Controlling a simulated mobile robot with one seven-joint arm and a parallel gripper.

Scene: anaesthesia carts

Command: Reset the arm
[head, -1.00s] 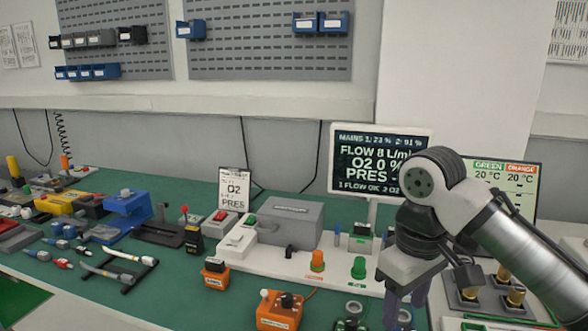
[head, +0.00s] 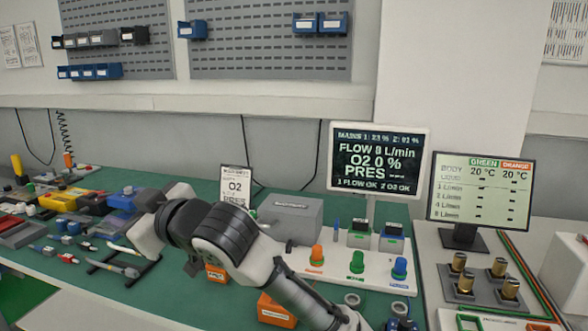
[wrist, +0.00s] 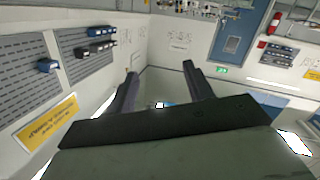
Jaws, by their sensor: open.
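My arm reaches across the bench in the head view from the lower right. It bends over the middle of the bench, and its end points away to the left. In the wrist view my gripper (wrist: 160,90) has its two dark fingers spread wide with nothing between them. The wrist view looks out into the room, at walls, a pegboard and a blue door (wrist: 232,38), so the gripper is not at any bench object. The fingers cannot be made out in the head view.
The green bench (head: 95,282) carries many small parts on the left. A grey box (head: 292,216), a flow screen (head: 378,160), a temperature screen (head: 480,190), coloured knobs and brass fittings (head: 459,262) stand on the right. My arm hides part of the bench's middle.

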